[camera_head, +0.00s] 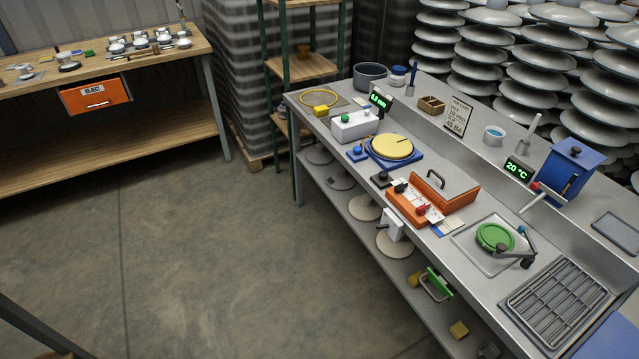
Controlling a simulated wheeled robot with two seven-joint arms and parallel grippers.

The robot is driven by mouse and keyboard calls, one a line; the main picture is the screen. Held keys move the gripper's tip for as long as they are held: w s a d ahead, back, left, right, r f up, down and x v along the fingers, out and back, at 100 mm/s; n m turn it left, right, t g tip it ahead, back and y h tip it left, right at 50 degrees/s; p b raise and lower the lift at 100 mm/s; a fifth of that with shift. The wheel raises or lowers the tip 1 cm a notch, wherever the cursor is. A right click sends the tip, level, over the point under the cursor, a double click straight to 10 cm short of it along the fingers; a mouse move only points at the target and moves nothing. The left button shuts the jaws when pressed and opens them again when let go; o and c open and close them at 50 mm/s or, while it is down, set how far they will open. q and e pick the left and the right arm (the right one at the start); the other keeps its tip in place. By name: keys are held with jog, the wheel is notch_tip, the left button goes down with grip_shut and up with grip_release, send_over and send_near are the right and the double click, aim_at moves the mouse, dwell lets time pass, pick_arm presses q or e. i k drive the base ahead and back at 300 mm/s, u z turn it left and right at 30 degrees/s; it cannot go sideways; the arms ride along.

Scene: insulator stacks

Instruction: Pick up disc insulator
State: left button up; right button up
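Grey disc insulators stand in tall stacks (535,80) behind the steel bench at the upper right. Several pale round discs, one of them here (365,209), lie on the bench's lower shelf; I cannot tell for sure whether they are insulators. Several small white-and-dark pieces (150,42) that look like insulators stand on the wooden table at the upper left. Neither my left nor my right gripper is in view.
The steel bench (470,254) holds a yellow turntable (388,147), an orange fixture (458,190), a green round pad (494,237), a rack (558,305) and a blue box (570,165). An orange reject bin (95,92) hangs under the wooden table (150,110). The concrete floor between is clear.

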aim_at(341, 178)
jog(key=u, duration=0.05)
jog(key=k, duration=0.3)
jog(key=u, duration=1.05)
jog(key=i, duration=1.95)
jog(key=z, duration=1)
jog(key=i, duration=1.2)
jog(key=z, duration=1.3)
